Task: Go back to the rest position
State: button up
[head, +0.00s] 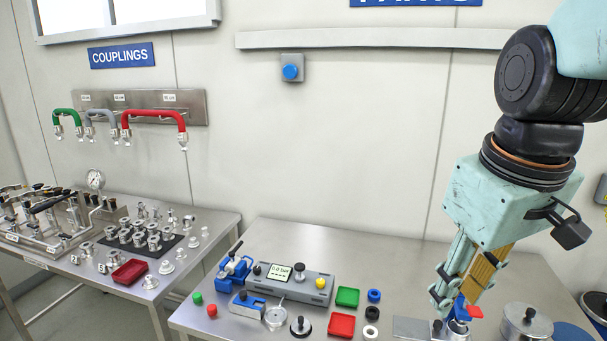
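My gripper (455,306) points down over the right part of the steel table (270,235), at the right of the head view. Its fingertips are close to a small blue part with a red lever (473,312), which sits at a silver metal fitting (458,328). The fingers partly cover the blue part. I cannot tell whether they touch it or grip it.
Beside my gripper stand a grey plate (411,328) and a lidded metal pot (527,322). Red (341,325) and green (347,297) trays and a grey gauge unit (292,284) lie further left. A side table (215,222) holds several fittings. The table's back middle is clear.

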jog(key=s+a+m+t+b, duration=0.1)
jog(key=s+a+m+b, duration=0.1)
jog(key=s, duration=1.1)
jog(key=shift+s+a+m, duration=0.3)
jog(key=shift+a+m, duration=0.3)
jog(key=shift+m, duration=0.2)
jog(key=shift+f, duration=0.15)
